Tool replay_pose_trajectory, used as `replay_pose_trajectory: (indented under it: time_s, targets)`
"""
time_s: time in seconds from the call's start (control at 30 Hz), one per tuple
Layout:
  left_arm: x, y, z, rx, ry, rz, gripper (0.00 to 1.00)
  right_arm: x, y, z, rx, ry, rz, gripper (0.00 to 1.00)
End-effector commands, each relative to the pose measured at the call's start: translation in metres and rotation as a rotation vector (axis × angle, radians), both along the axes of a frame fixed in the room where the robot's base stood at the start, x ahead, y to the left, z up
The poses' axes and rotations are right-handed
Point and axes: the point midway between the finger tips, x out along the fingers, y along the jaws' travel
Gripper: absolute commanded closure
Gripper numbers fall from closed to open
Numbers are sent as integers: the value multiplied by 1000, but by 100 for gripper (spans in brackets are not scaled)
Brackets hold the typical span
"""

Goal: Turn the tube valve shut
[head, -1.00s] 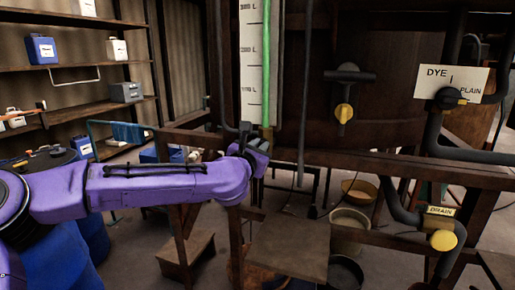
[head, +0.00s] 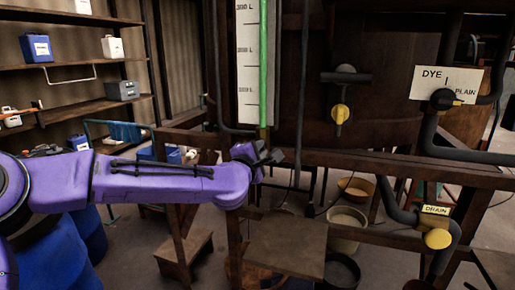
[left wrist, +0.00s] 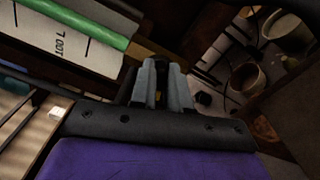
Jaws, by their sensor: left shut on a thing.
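The sight tube with green liquid (head: 264,70) runs down a white scale board (head: 247,95) in the head view. It also shows at the upper left of the left wrist view (left wrist: 95,28). My left gripper (head: 268,156) is at the tube's foot, where the tube valve sits. In the left wrist view, its two grey fingers (left wrist: 160,80) are closed around a dark piece, which I take as the valve's handle. The fingers hide most of the valve, so its exact angle cannot be told. My right gripper is not in view.
A wooden rail (head: 400,165) crosses just right of my left gripper. A yellow-handled valve (head: 340,114) is on the vat; a dye/plain valve (head: 443,98) and a drain valve (head: 437,238) stand at right. Buckets (head: 346,229) and a wooden stool (head: 287,248) are below.

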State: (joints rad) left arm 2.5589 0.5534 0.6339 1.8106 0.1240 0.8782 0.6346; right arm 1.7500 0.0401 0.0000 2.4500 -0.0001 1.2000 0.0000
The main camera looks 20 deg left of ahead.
Motion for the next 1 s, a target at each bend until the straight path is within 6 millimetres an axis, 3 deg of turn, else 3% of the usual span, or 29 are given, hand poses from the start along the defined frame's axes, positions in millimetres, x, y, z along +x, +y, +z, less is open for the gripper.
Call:
replay_pose_trajectory:
  time_s: [0.43,1.0]
  targets:
    - [0,-2,-4,282,-7,-2,100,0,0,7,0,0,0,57]
    - [0,-1,-6,351,-8,-1,100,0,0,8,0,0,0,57]
